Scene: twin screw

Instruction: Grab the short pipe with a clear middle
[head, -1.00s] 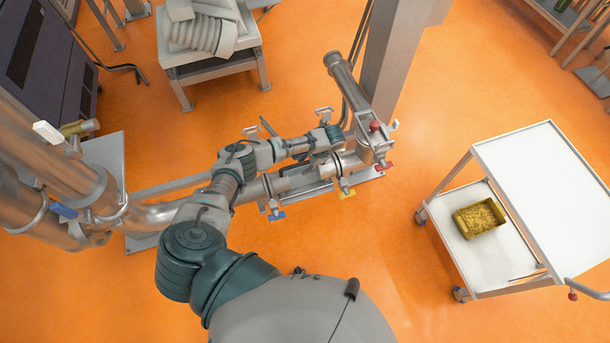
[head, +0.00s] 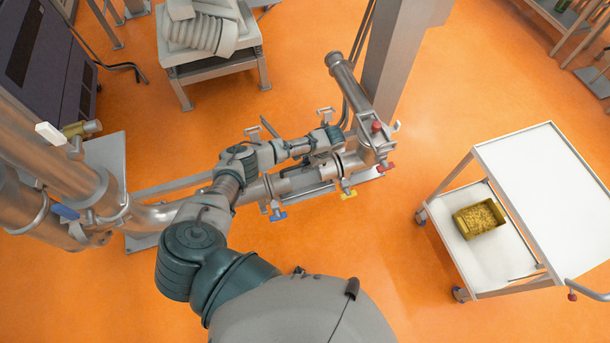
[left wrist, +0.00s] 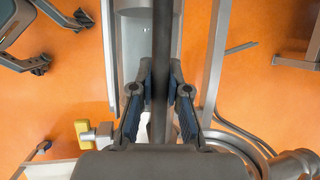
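A metal pipe run (head: 277,184) lies along the low stand, with blue-handled (head: 278,214) and yellow-handled (head: 348,193) clamps. A short pipe with a clear middle cannot be told apart for certain; my arm covers part of the run. My left gripper (head: 335,150) is above the right part of this run, its fingers mostly hidden in the head view. In the left wrist view, its two fingers (left wrist: 161,66) stand apart on either side of a dark vertical bar (left wrist: 162,35). Contact with the bar cannot be told. My right gripper is out of view.
A white two-shelf cart (head: 545,180) stands at the right, with a yellow bin (head: 479,219) on its lower shelf. A grey column (head: 394,60) rises behind the pipes. A small table (head: 212,68) stands at the back. Orange floor separates the stand and cart.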

